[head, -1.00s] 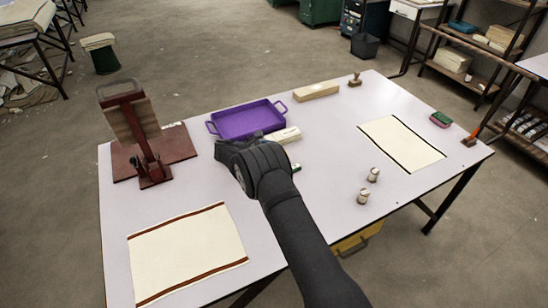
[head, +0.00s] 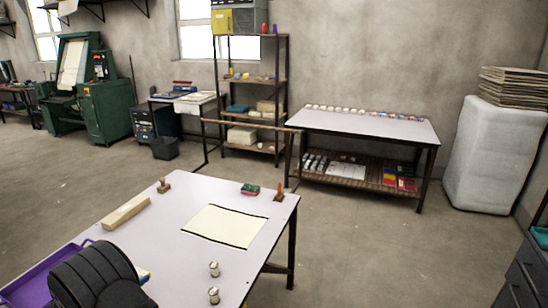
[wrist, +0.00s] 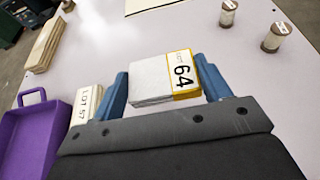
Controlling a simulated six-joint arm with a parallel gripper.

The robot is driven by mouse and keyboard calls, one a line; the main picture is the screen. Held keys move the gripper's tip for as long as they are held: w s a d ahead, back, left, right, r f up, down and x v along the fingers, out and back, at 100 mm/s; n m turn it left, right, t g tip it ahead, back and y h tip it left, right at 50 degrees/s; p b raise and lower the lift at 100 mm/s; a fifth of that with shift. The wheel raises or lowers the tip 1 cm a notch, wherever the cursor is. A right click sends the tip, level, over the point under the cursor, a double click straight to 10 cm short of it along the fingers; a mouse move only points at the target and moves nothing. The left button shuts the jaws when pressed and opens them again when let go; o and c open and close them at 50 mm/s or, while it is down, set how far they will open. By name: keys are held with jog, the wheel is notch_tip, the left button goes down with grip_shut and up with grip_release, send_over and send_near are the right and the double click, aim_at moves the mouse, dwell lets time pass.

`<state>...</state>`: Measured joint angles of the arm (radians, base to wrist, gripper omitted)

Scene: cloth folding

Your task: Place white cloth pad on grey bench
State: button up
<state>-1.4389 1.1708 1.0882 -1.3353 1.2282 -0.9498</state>
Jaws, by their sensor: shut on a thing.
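The white cloth pad (wrist: 152,80) is a flat folded stack with a yellow-edged label reading "LOT 64". In the wrist view my gripper (wrist: 162,72) has a blue finger on each side of it and is shut on it. I cannot tell whether the pad is clear of the table top under it. In the head view my dark arm hides the fingers and most of the pad. A long bench (head: 400,128) with a pale grey top stands by the back wall, with a row of small items along its rear edge and its front clear.
A second pad marked "LOT 57" (wrist: 88,102) lies left of my gripper, near a purple tray (wrist: 30,135). The near table (head: 170,225) holds a cream sheet (head: 226,226), a wooden block (head: 126,212) and two small jars (head: 214,269). Open floor separates the table and bench.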

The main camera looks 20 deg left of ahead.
jog(key=w+d+r+m+h, duration=0.1)
jog(key=w+d+r, duration=0.2)
jog(key=w+d, duration=0.45)
jog(key=w+d+r, duration=0.3)
jog(key=w+d, duration=0.2)
jog(key=w, duration=0.6)
jog(key=w+d+r+h, duration=0.1)
jog(key=w+d+r, duration=0.1)
jog(key=w+d, duration=0.5)
jog(key=w+d+r, duration=0.1)
jog(key=w+d, duration=0.3)
jog(key=d, duration=0.6)
jog(key=w+d+r+m+h, duration=0.1)
jog(key=w+d, duration=0.1)
jog(key=d, duration=0.8)
jog(key=w+d+r+m, duration=0.1)
jog(key=w+d, duration=0.1)
jog(key=d, duration=0.7)
jog(key=s+d, duration=0.2)
jog(key=d, duration=0.6)
jog(key=s+d+h, duration=0.1)
jog(key=s+d, duration=0.1)
jog(key=d, duration=0.7)
jog(key=shift+s+d+r+g, duration=0.2)
jog(key=shift+s+g, duration=0.2)
